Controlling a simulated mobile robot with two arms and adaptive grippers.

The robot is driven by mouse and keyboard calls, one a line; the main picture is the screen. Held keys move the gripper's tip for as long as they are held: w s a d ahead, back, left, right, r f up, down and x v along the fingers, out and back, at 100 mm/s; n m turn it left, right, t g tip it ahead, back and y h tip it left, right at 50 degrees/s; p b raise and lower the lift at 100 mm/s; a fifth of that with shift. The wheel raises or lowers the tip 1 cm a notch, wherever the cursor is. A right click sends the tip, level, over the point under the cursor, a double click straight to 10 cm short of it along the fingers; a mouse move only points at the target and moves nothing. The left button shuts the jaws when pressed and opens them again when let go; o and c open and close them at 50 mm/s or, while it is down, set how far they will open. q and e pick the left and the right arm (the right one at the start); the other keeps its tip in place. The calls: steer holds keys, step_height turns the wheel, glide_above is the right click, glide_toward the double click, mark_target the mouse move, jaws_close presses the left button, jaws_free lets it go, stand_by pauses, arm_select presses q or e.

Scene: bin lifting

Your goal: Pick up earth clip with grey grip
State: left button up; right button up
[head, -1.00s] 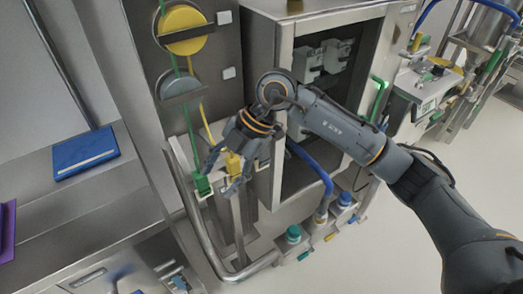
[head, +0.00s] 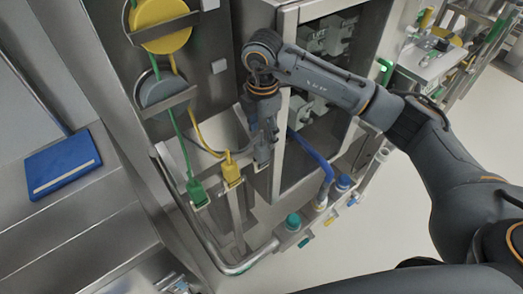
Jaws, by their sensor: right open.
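My right gripper (head: 263,158) points down beside the open cabinet's left edge, right of the yellow clip. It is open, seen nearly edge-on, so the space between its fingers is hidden. A thin grey cable (head: 224,139) seems to run towards it. A grey-gripped clip cannot be told apart from the grey fingers there. The yellow clip (head: 231,170) and the green clip (head: 197,190) hang on a metal rail to the left, apart from the gripper. My left gripper is not in view.
A yellow reel (head: 162,25) and a grey reel (head: 167,92) are on the panel above the clips. A curved metal pipe (head: 200,240) runs below. A blue hose (head: 311,154) and teal-capped fittings (head: 293,221) are to the right. A blue book (head: 62,165) lies on the left counter.

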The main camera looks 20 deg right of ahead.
mark_target(262, 145)
steer(key=shift+f, duration=0.7)
steer(key=shift+w+f, duration=0.15)
steer(key=shift+f, duration=0.2)
steer(key=shift+s+a+f+p, duration=0.15)
steer(key=shift+f+p, duration=0.25)
steer(key=shift+f, duration=0.2)
steer(key=shift+s+d+f+p, duration=0.1)
steer(key=shift+f+p, duration=0.3)
steer(key=shift+f, duration=0.15)
step_height(262, 145, down, 2)
steer(key=shift+f, duration=0.55)
steer(key=shift+c, duration=0.4)
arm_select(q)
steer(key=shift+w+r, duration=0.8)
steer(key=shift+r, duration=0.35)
arm_select(e)
jaws_close()
